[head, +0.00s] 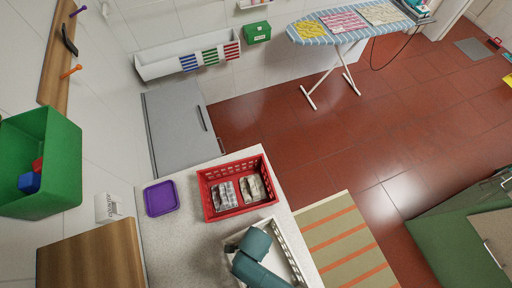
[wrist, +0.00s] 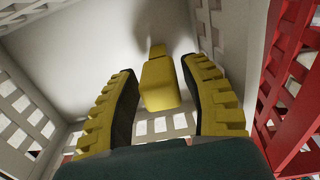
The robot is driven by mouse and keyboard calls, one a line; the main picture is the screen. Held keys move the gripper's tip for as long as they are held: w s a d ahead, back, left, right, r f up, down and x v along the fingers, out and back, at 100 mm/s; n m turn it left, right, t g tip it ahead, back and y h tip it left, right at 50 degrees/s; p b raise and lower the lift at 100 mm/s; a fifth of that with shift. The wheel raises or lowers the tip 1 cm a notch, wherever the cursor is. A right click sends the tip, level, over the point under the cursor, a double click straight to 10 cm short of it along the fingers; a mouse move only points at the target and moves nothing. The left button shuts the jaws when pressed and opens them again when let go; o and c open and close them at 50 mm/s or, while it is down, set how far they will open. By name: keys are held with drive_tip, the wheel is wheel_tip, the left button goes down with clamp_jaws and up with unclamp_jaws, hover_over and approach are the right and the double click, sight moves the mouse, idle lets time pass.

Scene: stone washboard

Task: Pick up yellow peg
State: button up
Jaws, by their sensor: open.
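The yellow peg (wrist: 160,86) is in the wrist view, a blocky piece with a narrower stem at its far end. It is inside the white basket (wrist: 85,38), close to its pale inner surface. My gripper (wrist: 159,67) is open, with one yellow, dark-padded finger on each side of the peg. Gaps show between the peg and both pads. In the head view my teal arm covers much of the white basket (head: 291,250), and the peg and fingers are hidden there.
A red basket (head: 205,188) with packets stands right beside the white basket; its wall (wrist: 287,70) is close on the right in the wrist view. A purple tray (head: 160,198) lies on the counter (head: 180,240). A green bin (head: 60,150) is at the left.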

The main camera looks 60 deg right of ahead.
drive_tip(key=shift+f, duration=0.35)
drive_tip(key=c, duration=0.5)
drive_tip(key=shift+c, duration=0.2)
